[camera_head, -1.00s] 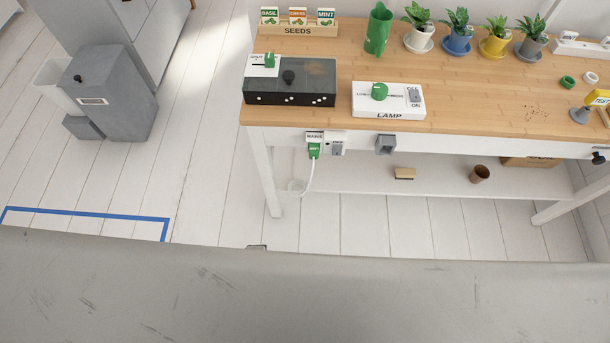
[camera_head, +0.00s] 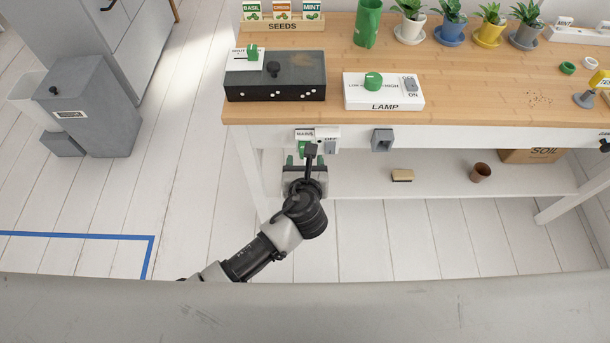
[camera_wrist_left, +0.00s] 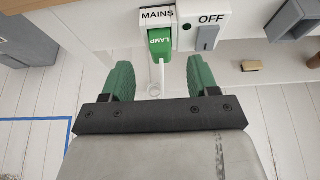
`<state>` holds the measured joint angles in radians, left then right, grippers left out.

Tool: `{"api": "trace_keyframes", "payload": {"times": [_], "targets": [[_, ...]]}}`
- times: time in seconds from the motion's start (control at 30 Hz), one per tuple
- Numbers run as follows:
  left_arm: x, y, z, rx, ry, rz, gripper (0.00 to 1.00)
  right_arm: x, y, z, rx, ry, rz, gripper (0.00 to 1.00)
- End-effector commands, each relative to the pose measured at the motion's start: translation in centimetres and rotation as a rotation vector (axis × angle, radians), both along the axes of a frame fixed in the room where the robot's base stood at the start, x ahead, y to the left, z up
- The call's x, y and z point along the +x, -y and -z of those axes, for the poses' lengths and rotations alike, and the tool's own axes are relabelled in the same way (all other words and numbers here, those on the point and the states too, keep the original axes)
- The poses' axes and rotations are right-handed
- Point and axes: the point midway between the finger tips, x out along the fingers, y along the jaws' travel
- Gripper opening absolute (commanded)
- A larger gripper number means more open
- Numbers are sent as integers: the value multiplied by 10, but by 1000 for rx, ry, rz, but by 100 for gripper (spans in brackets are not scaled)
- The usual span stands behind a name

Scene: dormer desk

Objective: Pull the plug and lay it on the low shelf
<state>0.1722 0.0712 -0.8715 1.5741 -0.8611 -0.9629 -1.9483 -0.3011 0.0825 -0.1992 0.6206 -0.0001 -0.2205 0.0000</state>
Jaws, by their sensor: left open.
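In the head view the plug (camera_head: 303,148) is partly hidden by my arm. My left gripper (camera_wrist_left: 161,82) is open, its green fingers on either side of and short of the plug, with nothing between them. The low shelf (camera_head: 440,180) runs under the desk. My right gripper is not in view.
A switch marked OFF (camera_wrist_left: 207,38) sits beside the plug. A grey holder (camera_head: 382,140) is fixed to the desk front. On the shelf are a brush (camera_head: 402,175), a brown pot (camera_head: 480,172) and a SOIL box (camera_head: 530,156). Bare shelf lies between them.

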Motion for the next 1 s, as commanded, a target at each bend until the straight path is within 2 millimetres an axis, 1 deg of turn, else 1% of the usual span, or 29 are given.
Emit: {"api": "trace_keyframes", "payload": {"times": [0.03, 0.1, 0.3, 0.47, 0.7, 0.77, 1.0], "targets": [[9, 0, 5, 0, 1, -1, 60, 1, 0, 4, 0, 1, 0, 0], [20, 0, 10, 0, 1, -1, 60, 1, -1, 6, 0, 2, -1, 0], [42, 0, 18, -1, 0, 0, 60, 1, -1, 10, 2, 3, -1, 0], [48, 0, 21, -2, -1, 0, 60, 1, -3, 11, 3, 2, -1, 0], [48, 0, 21, -3, -1, 0, 60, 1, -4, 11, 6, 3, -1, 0], [48, 0, 21, -3, -1, 0, 52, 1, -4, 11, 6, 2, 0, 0], [48, 0, 21, -2, -1, 0, 15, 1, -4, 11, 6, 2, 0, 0]]}}
